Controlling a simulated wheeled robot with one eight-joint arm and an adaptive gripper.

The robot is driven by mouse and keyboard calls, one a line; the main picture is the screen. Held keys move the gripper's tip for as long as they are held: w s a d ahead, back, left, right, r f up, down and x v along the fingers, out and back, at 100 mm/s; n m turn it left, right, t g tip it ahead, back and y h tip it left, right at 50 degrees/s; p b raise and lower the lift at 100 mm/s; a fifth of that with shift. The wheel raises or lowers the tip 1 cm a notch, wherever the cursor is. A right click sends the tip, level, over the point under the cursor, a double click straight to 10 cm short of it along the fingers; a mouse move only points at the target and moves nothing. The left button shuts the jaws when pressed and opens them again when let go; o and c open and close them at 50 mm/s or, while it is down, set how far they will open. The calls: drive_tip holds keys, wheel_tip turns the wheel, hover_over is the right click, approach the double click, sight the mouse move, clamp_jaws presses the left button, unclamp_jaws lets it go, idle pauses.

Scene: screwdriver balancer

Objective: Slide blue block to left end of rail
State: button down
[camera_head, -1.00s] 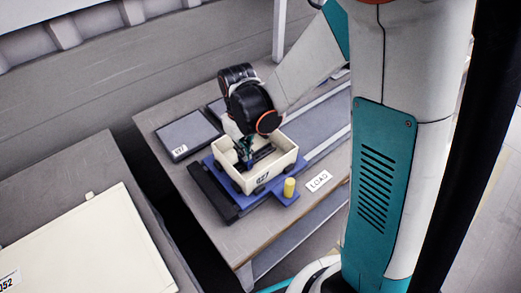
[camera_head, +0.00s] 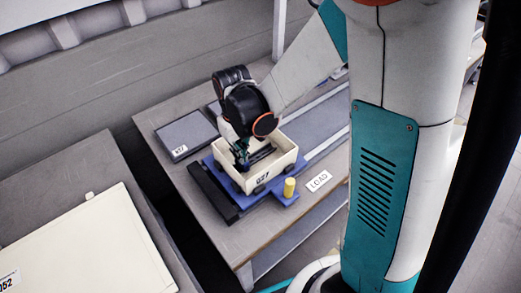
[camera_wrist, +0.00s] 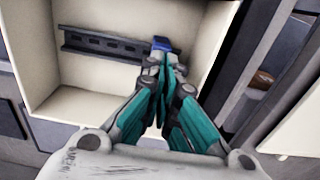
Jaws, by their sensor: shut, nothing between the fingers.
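A cream open box (camera_head: 277,170) with a number label holds a dark slotted rail (camera_head: 261,155) on its inside. The rail also shows in the wrist view (camera_wrist: 105,46), running across the box. The blue block (camera_wrist: 162,43) sits at the rail's right end in the wrist view, just beyond my fingertips. I cannot tell if they touch it. In the head view the block is hidden or too small to make out. My gripper (camera_head: 241,160) reaches down into the box near the rail's left end in the head view. Its fingers (camera_wrist: 163,64) are shut and empty.
The box stands on a blue platform (camera_head: 258,199) with a yellow peg (camera_head: 290,187) at its front. A black bar (camera_head: 212,191) lies to the left, a LOAD label (camera_head: 319,180) to the right. A dark panel (camera_head: 187,136) lies behind left. The box walls surround my fingers.

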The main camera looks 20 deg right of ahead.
drive_tip(key=shift+a, duration=0.2)
wheel_tip(320, 180, up, 8)
drive_tip(key=p, duration=0.5)
drive_tip(key=shift+p, duration=0.35)
idle(0.3)
idle(0.4)
drive_tip(key=s+d+r+m+t+b, duration=0.1)
drive_tip(key=s+d+r+t, duration=0.2)
drive_tip(key=s+r, duration=0.3)
drive_tip(key=s+d+r+m+t+b, duration=0.1)
drive_tip(key=s+d+r+m+t, duration=0.1)
drive_tip(key=s+d+r+t, duration=0.2)
wheel_tip(320, 180, up, 3)
drive_tip(key=s, duration=0.2)
drive_tip(key=shift+s+d+m+b, duration=0.25)
drive_tip(key=shift+s+m+b, duration=0.05)
drive_tip(key=shift+b, duration=0.1)
